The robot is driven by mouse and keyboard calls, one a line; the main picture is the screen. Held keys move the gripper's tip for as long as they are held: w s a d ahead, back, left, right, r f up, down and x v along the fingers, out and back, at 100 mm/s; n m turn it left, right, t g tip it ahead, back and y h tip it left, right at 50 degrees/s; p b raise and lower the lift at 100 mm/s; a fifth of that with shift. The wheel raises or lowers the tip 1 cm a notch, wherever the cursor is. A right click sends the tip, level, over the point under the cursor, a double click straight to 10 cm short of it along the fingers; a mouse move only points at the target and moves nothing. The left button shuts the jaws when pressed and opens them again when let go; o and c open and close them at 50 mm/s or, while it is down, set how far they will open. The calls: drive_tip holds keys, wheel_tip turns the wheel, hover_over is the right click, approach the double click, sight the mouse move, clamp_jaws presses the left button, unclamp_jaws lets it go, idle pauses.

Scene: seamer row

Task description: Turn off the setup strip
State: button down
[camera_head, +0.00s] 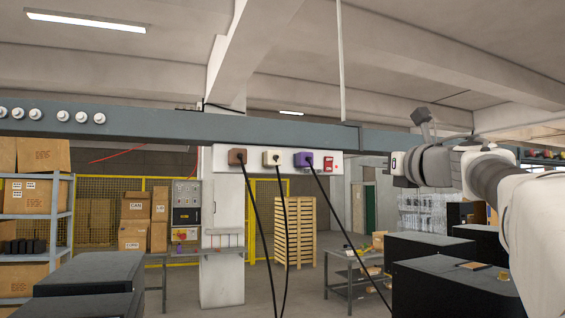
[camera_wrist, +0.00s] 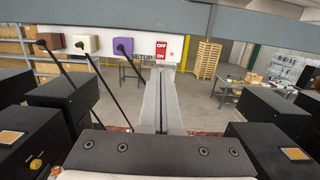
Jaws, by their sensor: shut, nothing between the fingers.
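The setup strip (camera_head: 224,160) is a white panel under a long grey beam, left of my arm in the head view. Brown, cream and purple plugs with hanging black cords sit in it. At its right end is a red switch (camera_head: 332,163). In the wrist view the red switch (camera_wrist: 161,50) reads OFF above and ON below, beside the word SETUP on the strip (camera_wrist: 109,47). I cannot tell which way the switch is set. My gripper (camera_wrist: 167,70) is shut and empty, its fingertips just below the switch in that view; contact does not show.
Black boxes (camera_head: 452,280) stand low on both sides. A grey beam (camera_head: 260,131) runs above the strip. The plug cords hang left of the switch. A grey table (camera_head: 352,258) and stacked pallets (camera_head: 295,232) stand behind.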

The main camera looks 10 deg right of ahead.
sight(328, 160)
drive_tip(key=p+x, duration=0.5)
drive_tip(key=x, duration=0.7)
drive_tip(key=shift+w+r, duration=0.15)
drive_tip(key=shift+w, duration=0.15)
drive_tip(key=shift+w+a+p, duration=0.15)
drive_tip(key=shift+w+p, duration=0.15)
drive_tip(key=shift+w, duration=0.35)
drive_tip(key=shift+a, duration=0.1)
